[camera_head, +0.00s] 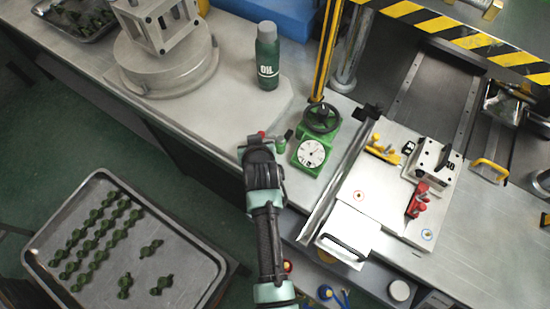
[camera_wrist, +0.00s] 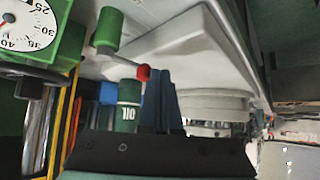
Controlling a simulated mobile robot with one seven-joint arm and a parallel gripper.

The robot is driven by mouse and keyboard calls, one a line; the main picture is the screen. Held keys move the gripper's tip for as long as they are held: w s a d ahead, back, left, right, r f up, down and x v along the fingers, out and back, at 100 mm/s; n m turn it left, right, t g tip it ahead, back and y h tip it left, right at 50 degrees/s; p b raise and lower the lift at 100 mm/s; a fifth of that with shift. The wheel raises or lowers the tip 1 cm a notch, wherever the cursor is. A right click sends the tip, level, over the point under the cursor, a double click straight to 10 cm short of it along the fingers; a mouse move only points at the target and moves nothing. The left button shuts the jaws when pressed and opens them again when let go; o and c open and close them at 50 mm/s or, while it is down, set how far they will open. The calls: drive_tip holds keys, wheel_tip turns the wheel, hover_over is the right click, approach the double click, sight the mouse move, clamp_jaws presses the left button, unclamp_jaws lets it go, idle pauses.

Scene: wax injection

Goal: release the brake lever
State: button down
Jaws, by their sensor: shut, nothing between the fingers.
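What looks like the brake lever is a thin rod with a red ball knob (camera_head: 262,134). In the wrist view the red knob (camera_wrist: 143,73) is at the end of a rod that runs from a green cylinder (camera_wrist: 108,30). The cylinder is beside the green machine with a white dial (camera_head: 312,153), which also shows in the wrist view (camera_wrist: 25,25). My gripper (camera_head: 260,143) is at the lever's knob end, left of the dial. In the wrist view its blue fingers (camera_wrist: 161,78) are closed together, with the knob just left of their tips. I cannot tell whether they touch.
A black handwheel (camera_head: 321,117) and a yellow post (camera_head: 327,50) stand behind the dial. A green oil bottle (camera_head: 267,55) stands farther back on the bench. A white plate with clamps (camera_head: 350,190) is to the right. A tray of green parts (camera_head: 195,272) is lower left.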

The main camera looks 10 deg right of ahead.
drive_tip(key=shift+w+b, duration=0.3)
drive_tip(key=shift+w, duration=0.5)
idle(1.6)
